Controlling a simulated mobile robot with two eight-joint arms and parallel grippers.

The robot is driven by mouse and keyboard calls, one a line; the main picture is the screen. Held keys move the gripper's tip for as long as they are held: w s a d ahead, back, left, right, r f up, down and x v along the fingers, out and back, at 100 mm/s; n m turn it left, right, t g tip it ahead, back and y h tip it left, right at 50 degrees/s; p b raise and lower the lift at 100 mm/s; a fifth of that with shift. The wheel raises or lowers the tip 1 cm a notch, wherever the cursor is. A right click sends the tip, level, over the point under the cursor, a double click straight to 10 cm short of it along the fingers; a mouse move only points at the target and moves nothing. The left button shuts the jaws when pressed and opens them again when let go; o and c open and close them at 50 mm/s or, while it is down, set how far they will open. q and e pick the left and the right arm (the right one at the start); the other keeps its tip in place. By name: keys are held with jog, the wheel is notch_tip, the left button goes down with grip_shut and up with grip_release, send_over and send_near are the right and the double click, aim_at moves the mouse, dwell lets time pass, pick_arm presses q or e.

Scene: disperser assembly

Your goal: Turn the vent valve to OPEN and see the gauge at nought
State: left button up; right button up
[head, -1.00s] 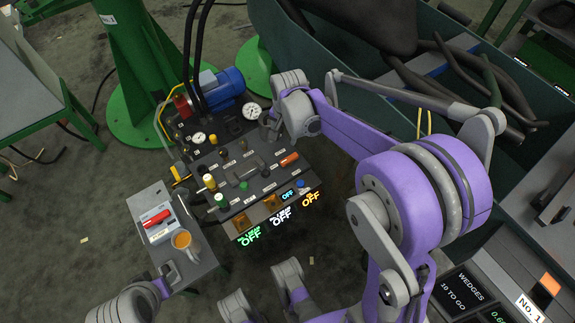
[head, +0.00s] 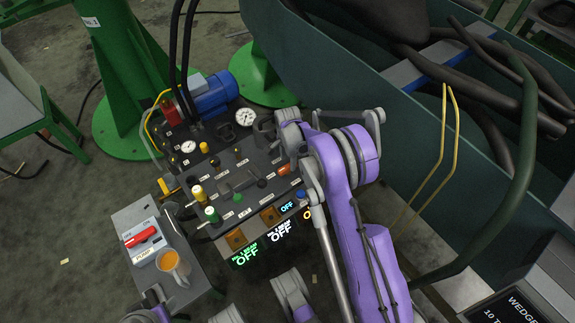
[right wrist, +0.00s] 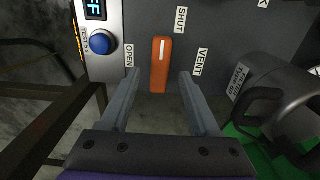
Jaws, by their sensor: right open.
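The vent valve is an orange handle (right wrist: 160,66) with a white mark at its end toward the SHUT label (right wrist: 181,20). The OPEN label (right wrist: 129,56) is to its left and the VENT label (right wrist: 199,62) to its right. The handle also shows on the panel in the head view (head: 284,169). My right gripper (right wrist: 160,82) is open, its fingers on either side of the handle's near end with gaps; I cannot tell its height above the panel. A white dial gauge (head: 244,116) stands at the panel's back; its needle is too small to read. My left gripper is not in view.
A blue button (right wrist: 103,43) is left of the valve. A smaller gauge (head: 188,146) and several knobs share the panel. A red pump switch (head: 140,236) and a mug (head: 172,264) are on the grey stand at left. A green bin (head: 400,110) is at right.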

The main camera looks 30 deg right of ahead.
aim_at(288, 169)
jog(key=shift+f, duration=1.4)
grip_shut()
